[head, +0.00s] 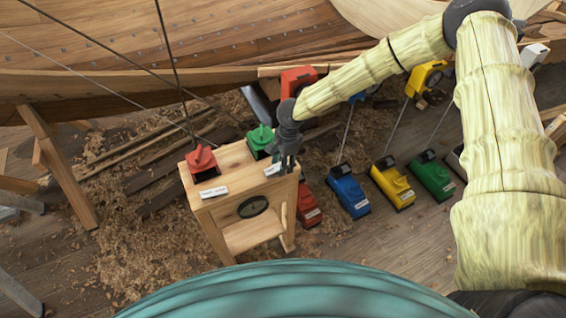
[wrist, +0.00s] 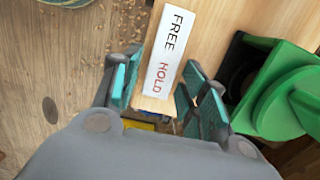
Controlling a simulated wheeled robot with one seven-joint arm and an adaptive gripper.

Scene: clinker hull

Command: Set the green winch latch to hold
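The green winch (head: 260,138) sits on the top of a wooden stand (head: 229,164). In the wrist view the green winch (wrist: 285,95) is at the right, beside my gripper and partly cut off by the frame. A white label (wrist: 165,52) reading FREE and HOLD lies on the wood between my fingers as seen from the wrist. My gripper (head: 287,160) is over the stand's right front edge, in front of the green winch. In the wrist view its teal-padded fingers (wrist: 161,72) are apart with nothing held. I cannot make out the latch or its setting.
A red winch (head: 201,160) with its own label (head: 214,192) stands on the stand's left. Blue (head: 348,192), yellow (head: 391,181) and green (head: 431,176) units are on the floor at right. Ropes (head: 165,50) run down near the stand. Shavings cover the floor at left.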

